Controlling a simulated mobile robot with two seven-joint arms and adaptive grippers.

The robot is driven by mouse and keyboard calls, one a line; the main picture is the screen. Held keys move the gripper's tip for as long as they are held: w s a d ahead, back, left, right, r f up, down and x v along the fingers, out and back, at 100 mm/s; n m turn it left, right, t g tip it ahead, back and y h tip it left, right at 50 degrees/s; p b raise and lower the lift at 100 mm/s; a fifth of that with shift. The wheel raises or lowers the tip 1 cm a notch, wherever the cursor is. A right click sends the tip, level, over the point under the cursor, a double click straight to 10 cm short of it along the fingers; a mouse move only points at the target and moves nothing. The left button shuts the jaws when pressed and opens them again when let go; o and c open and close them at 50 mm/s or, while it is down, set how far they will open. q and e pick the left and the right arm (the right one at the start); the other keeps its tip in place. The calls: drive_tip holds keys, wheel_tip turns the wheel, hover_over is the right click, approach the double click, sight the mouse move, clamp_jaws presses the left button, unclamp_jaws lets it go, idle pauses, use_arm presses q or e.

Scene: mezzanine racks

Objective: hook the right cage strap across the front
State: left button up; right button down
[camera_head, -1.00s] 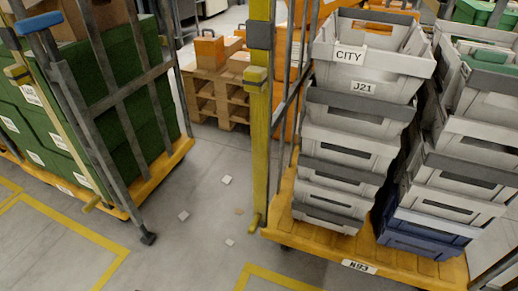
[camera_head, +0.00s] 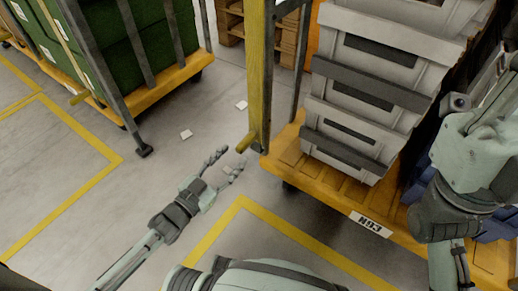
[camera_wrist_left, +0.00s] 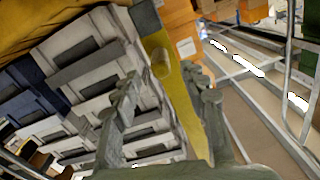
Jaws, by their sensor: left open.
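The right cage (camera_head: 395,220) has a yellow deck and stacked grey crates. A yellow strap (camera_head: 256,75) hangs upright along its left front post, with a small yellow end piece (camera_head: 244,144) low down. My left gripper (camera_head: 227,161) is open and empty, just below and left of that end, apart from it in the head view. In the left wrist view the open fingers (camera_wrist_left: 163,88) frame a yellow band (camera_wrist_left: 160,60), seemingly the strap; contact cannot be told. My right arm (camera_head: 470,150) rises at the right; its gripper is out of frame.
A left cage with green crates (camera_head: 105,55) and a grey post stands across the aisle. Grey crates (camera_head: 370,70) fill the right cage. A wooden pallet (camera_head: 232,22) is behind. Grey floor between the cages is mostly clear, with small white scraps (camera_head: 186,134).

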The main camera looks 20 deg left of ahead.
sight(247, 142)
use_arm(q)
drive_tip(key=b+x, duration=0.2)
drive_tip(key=x, duration=0.5)
drive_tip(key=shift+w+d, duration=0.15)
drive_tip(key=shift+w, duration=0.2)
drive_tip(key=shift+c, duration=0.2)
clamp_jaws()
